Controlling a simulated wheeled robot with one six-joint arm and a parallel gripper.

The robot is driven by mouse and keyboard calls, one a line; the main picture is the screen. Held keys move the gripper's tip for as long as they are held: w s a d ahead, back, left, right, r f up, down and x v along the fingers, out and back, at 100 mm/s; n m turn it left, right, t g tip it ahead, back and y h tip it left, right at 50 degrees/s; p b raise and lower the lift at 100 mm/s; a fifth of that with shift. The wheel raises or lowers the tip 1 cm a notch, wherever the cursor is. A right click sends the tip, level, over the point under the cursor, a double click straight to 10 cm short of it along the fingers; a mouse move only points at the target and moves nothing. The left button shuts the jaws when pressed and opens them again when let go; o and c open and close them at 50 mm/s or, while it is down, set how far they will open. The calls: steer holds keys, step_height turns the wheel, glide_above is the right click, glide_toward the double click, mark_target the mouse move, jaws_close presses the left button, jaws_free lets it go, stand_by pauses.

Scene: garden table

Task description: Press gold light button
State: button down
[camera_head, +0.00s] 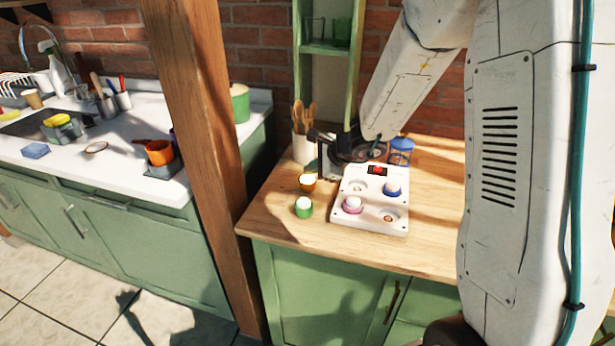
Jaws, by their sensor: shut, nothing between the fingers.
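A small gold-orange button (308,183) with a pale top stands loose on the wooden counter, left of a white panel (372,215). A green button (303,207) with a white dome stands just in front of it. On the panel sit a blue button (392,189) and a pink button (352,205), both white-topped, beside round marked spots and a small dark display with red (377,170). My arm reaches down from the upper right. My dark gripper (323,155) is at its end, behind the panel and slightly right of the gold button; it is shut and empty, its fingertips hard to make out.
A wooden post (200,130) stands left of the counter. A utensil pot (303,147) and a blue lidded jar (401,150) stand at the back, near my arm's end. The counter (275,222) is clear toward its front edge. A sink worktop is farther left.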

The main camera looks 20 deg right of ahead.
mark_target(311, 177)
steer(key=shift+r, duration=3.15)
